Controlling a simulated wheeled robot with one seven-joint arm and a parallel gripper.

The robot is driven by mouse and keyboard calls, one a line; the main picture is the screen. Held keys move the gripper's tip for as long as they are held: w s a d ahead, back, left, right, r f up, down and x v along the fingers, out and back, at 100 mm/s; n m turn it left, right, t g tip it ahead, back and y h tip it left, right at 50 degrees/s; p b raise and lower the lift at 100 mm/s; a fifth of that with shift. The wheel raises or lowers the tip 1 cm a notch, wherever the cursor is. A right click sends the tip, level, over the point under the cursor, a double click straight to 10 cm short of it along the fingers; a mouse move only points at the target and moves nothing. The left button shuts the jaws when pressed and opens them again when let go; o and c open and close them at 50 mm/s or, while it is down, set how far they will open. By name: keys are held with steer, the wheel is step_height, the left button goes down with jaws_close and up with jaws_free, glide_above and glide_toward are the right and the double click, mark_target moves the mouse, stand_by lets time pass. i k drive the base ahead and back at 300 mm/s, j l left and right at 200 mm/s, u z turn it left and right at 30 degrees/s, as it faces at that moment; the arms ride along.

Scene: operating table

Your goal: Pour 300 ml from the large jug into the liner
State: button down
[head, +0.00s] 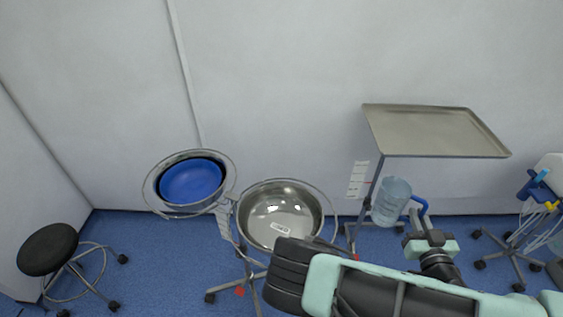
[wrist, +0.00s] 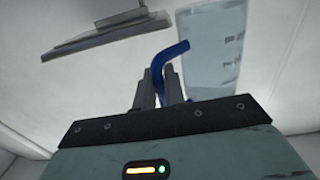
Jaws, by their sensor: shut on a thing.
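The large jug (head: 391,203) is a clear, bluish container with a blue handle (head: 420,205), held in the air below and in front of the tray stand. My gripper (head: 415,222) is shut on the blue handle, to the right of the jug body. In the wrist view, the fingers (wrist: 160,88) close around the handle, and the jug (wrist: 212,62) shows marks on its side. It looks roughly upright; its liquid level is hard to read. A blue bowl-shaped liner (head: 191,182) sits in the left ring of a double stand, well left of the jug.
A steel basin (head: 281,215) with a white label inside sits in the right ring, between liner and jug. A raised tray (head: 435,131) stands behind the jug. A black stool (head: 48,249) is at left. A wheeled stand with tubes (head: 543,200) is at right.

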mark_target(191, 181)
steer(key=j, duration=3.25)
steer(key=i+j, duration=0.1)
steer(key=j, duration=0.7)
